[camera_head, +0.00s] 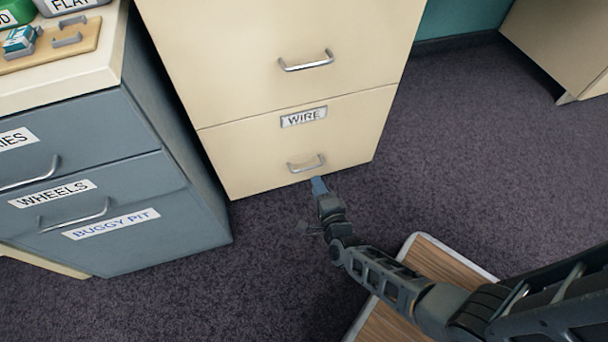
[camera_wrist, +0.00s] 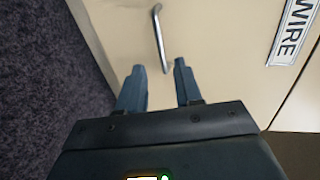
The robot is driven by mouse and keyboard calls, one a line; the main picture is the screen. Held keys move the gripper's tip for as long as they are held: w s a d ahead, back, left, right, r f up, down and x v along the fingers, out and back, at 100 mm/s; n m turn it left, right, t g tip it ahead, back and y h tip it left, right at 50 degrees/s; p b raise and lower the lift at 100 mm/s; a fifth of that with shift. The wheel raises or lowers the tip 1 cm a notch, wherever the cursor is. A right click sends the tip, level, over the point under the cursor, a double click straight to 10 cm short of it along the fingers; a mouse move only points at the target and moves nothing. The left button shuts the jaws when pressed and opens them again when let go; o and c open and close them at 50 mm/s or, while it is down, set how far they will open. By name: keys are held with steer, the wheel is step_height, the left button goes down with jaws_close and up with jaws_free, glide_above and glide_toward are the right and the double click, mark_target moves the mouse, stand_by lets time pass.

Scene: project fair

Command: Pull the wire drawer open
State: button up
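The wire drawer (camera_head: 250,150) is the lower drawer of a cream cabinet, shut flush, with a "WIRE" label (camera_head: 304,117) and a silver bar handle (camera_head: 306,164) below it. My gripper (camera_head: 319,184) is low in front of the drawer, just below the handle in the head view. In the wrist view my gripper (camera_wrist: 160,82) has two blue-grey fingers spread apart with nothing between them. The handle (camera_wrist: 159,38) shows beyond the fingertips, a little ahead of the gap. The label (camera_wrist: 293,32) is at the right there. No contact with the handle is visible.
An upper cream drawer with its own handle (camera_head: 306,62) is above. A blue-grey cabinet (camera_head: 170,240) with a "WHEELS" drawer stands close on the left. A wood-topped piece (camera_head: 455,265) is at the lower right.

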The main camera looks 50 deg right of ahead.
steer(key=b+x, duration=0.2)
steer(key=x, duration=0.5)
steer(key=shift+w, duration=0.15)
steer(key=shift+d, duration=0.15)
steer(key=shift+c, duration=0.3)
jaws_close()
stand_by(0.8)
